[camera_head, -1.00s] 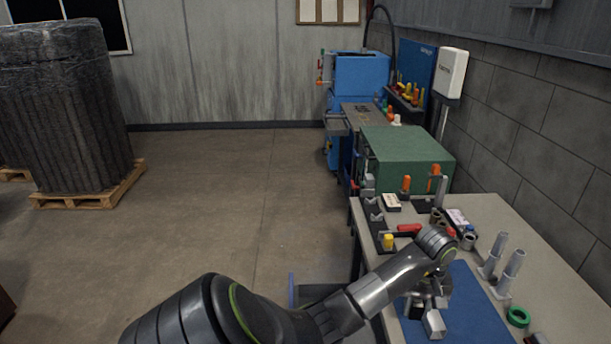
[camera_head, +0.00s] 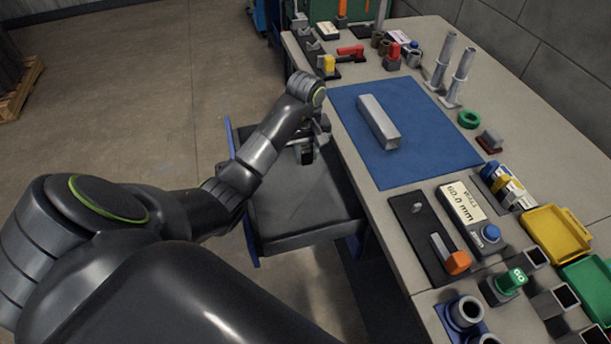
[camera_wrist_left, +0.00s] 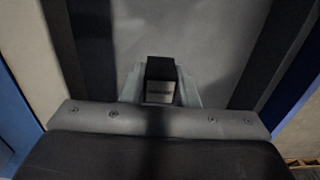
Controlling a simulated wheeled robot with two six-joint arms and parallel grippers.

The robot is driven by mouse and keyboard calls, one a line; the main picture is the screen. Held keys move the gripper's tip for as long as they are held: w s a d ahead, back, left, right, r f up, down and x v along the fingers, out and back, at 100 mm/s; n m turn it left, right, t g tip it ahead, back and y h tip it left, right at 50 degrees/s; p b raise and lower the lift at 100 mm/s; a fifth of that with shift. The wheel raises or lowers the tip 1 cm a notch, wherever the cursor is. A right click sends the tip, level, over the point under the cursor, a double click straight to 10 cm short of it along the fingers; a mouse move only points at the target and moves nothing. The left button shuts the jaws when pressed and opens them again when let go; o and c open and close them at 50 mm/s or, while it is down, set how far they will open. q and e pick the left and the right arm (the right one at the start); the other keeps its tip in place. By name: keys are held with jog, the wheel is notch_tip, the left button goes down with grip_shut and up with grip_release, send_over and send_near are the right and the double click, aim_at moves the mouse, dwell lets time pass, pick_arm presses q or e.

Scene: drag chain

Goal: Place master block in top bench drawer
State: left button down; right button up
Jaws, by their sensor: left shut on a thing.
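My left gripper (camera_head: 306,146) reaches over the pulled-out top bench drawer (camera_head: 305,215), near its far end. It is shut on a small block, which I take to be the master block (camera_head: 307,156). In the left wrist view the block (camera_wrist_left: 160,82) shows a dark top and a pale face between the fingers (camera_wrist_left: 160,90). The dark grey drawer floor lies below it. I cannot tell whether the block touches the floor. My right gripper is out of view.
A long silver bar (camera_head: 378,122) lies on the blue mat (camera_head: 430,150) on the bench. Clamps, a 60.0 mm display box (camera_head: 462,205), yellow tray (camera_head: 555,235) and green ring (camera_head: 468,119) crowd the bench. The drawer's near part is empty.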

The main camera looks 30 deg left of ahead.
aim_at(306, 179)
pick_arm(q)
notch_tip(306, 179, down, 7)
jog(key=shift+r+p, duration=0.15)
jog(key=shift+p, duration=0.35)
jog(key=shift+f, duration=0.4)
jog(key=shift+f, duration=0.15)
jog(key=c, duration=1.1)
grip_release()
